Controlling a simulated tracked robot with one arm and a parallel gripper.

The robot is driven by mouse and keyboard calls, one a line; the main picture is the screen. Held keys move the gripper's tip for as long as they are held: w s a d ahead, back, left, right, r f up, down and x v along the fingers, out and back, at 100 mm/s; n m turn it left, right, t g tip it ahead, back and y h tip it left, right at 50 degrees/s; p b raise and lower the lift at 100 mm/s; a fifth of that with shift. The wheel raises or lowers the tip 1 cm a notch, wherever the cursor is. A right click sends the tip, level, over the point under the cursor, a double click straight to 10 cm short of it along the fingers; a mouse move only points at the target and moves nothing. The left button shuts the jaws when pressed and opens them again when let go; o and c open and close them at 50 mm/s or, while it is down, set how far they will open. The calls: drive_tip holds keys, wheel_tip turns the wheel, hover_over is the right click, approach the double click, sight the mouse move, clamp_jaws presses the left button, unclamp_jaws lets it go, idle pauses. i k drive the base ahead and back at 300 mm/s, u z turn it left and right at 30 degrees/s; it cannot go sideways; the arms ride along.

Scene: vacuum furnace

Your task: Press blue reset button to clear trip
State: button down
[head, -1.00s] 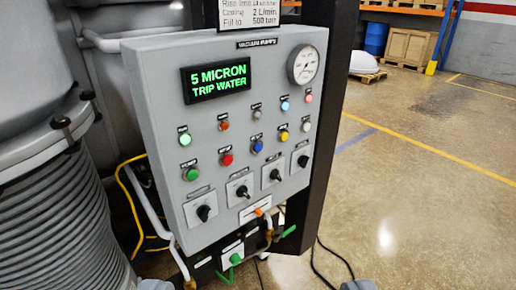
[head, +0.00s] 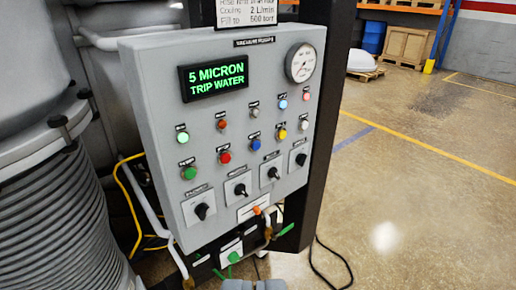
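The blue button (head: 256,144) sits on the sloped grey control panel (head: 160,120), in the lower row of round buttons. It is right of a red button (head: 225,157) and left of a yellow one (head: 282,133). The display (head: 214,79) reads "5 MICRON TRIP WATER" in green. My gripper (head: 253,285) shows only as two grey fingertips at the bottom edge. They are close together with nothing visible between them. They are below the blue button in the picture and apart from it.
Black rotary knobs (head: 240,190) sit under the buttons, and a round gauge (head: 301,62) is at the panel's top right. Pipes and green-handled valves (head: 234,257) are below the panel. A ribbed grey hose (head: 55,220) stands at left. Open floor (head: 420,210) lies at right.

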sight(256, 145)
drive_tip(key=k, duration=0.6)
drive_tip(key=z, duration=0.35)
drive_tip(key=i, duration=1.3)
drive_tip(key=z, duration=0.6)
